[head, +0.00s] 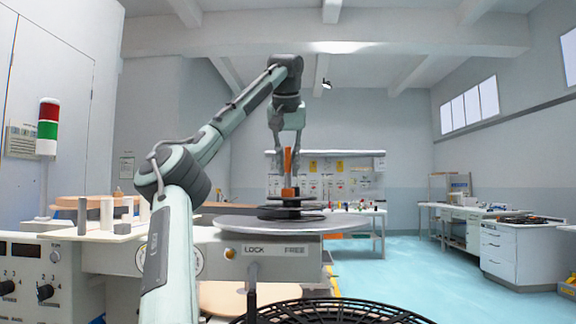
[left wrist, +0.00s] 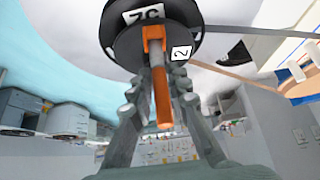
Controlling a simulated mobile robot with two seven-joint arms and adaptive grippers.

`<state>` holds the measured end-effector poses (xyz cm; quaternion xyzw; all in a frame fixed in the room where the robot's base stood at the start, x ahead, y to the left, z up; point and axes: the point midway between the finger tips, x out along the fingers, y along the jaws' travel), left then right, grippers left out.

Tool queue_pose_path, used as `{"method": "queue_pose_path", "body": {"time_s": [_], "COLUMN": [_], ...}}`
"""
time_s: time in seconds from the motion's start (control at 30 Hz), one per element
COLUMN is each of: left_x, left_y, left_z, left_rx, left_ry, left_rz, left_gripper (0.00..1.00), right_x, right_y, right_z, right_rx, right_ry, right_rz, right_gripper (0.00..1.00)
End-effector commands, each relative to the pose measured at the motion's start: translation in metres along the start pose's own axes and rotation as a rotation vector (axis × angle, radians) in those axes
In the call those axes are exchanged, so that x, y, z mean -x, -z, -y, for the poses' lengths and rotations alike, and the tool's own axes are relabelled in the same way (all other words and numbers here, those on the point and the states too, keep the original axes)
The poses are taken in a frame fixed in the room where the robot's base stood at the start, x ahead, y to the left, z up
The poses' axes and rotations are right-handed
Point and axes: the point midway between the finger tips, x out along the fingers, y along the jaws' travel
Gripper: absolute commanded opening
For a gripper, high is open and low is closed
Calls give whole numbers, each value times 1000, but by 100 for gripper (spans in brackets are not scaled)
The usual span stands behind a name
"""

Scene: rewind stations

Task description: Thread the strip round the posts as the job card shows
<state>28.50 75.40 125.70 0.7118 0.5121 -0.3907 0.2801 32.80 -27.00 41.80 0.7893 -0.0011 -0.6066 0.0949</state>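My left gripper (head: 288,172) points down over a black reel (head: 290,212) on a round grey turntable (head: 235,221). Its fingers close on both sides of an upright orange handle (head: 288,160) above the reel. A dark post (head: 82,217) and a white post (head: 106,214) stand on a pale board at left. My right gripper is not visible.
A LOCK/FREE plate (head: 275,250) is on the cabinet front below the turntable. A red, white and green signal light (head: 47,127) stands at left. A black mesh rim (head: 330,312) fills the bottom. Workbenches stand at right; the blue floor (head: 400,262) there is open.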

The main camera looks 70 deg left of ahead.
Motion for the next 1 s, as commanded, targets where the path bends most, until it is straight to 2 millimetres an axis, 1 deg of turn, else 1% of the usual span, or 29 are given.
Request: {"method": "queue_pose_path", "body": {"time_s": [0.03, 0.1, 0.13, 0.37, 0.5, 0.57, 0.63, 0.9, 1.0], "left_x": [0, 0, 0, 0, 6, 14, 26, 84, 100], "left_y": [0, 0, 0, 0, 0, 1, 0, 0, 0], "left_z": [0, 0, 0, 0, 0, 0, 0, 0, -1], "left_rx": [0, 0, 0, 0, 1, 1, 0, 2, 1], "left_ry": [0, 0, 0, 0, 1, 1, 1, 2, 1], "left_rz": [0, 0, 0, 0, -1, -3, -3, -3, -1], "left_gripper": [26, 35, 37, 37, 37, 37, 37, 37, 37], "right_x": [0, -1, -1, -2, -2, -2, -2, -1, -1], "right_y": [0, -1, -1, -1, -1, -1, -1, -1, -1], "right_z": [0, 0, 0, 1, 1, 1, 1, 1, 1], "right_rx": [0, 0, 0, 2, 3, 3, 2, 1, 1], "right_ry": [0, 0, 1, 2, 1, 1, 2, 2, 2], "right_rz": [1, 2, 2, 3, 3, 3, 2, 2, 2], "right_gripper": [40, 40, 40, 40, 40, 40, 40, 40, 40]}}
